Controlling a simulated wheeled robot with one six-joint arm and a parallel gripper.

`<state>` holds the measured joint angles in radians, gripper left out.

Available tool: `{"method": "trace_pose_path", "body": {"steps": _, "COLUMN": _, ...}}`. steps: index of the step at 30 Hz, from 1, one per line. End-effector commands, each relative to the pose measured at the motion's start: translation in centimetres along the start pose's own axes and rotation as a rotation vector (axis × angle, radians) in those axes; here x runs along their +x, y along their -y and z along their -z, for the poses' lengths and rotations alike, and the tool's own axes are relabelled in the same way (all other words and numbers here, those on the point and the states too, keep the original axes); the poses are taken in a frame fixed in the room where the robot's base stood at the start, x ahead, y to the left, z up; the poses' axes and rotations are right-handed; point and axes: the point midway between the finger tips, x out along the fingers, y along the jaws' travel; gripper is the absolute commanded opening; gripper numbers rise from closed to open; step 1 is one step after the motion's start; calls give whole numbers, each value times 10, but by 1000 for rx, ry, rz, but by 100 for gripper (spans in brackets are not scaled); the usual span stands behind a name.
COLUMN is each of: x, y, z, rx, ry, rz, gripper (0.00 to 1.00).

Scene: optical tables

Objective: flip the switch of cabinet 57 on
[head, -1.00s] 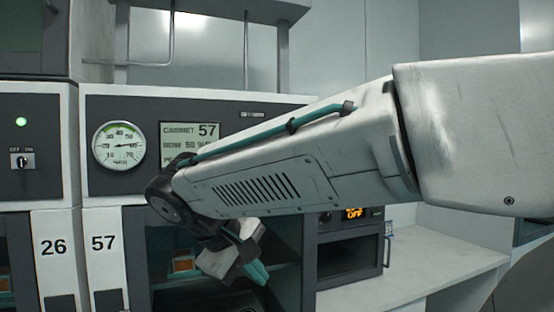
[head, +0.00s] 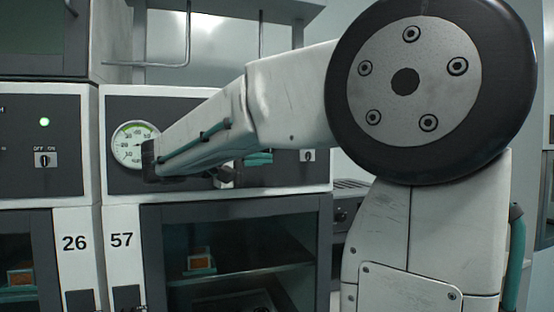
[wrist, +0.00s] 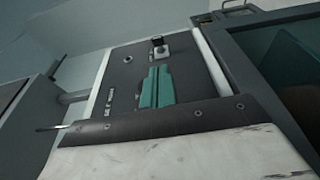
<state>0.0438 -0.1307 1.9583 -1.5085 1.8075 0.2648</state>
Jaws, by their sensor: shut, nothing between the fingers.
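Cabinet 57 (head: 228,203) stands mid-left in the head view, with its number on a white strip (head: 122,240) and a round gauge (head: 130,150) on its dark upper panel. Its switch (head: 308,156) is at the panel's right, beyond my arm. My gripper (head: 258,158) has teal fingers, shut and empty, left of the switch. In the wrist view the shut fingers (wrist: 156,88) lie over the dark panel, and the switch (wrist: 160,47) shows just past their tips. I see no contact. The switch's position is too small to read. My arm hides the panel's middle.
Cabinet 26 (head: 75,243) adjoins on the left, with a lit green lamp (head: 44,122) and its own OFF/ON switch (head: 45,160). Below the panel is a glass-fronted compartment (head: 240,235). A small round fitting (wrist: 128,59), apparently unlit, is near the switch.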

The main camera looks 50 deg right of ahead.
Motion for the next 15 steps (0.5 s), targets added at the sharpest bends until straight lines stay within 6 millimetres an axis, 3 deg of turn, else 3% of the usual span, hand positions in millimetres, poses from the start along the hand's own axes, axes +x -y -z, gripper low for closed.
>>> {"method": "trace_pose_path", "body": {"steps": 9, "x": 58, "y": 0, "z": -1, "rx": 0, "ry": 5, "rz": 0, "gripper": 0}}
{"method": "trace_pose_path", "body": {"steps": 15, "x": 83, "y": 0, "z": -1, "rx": -1, "ry": 3, "rz": 1, "gripper": 0}}
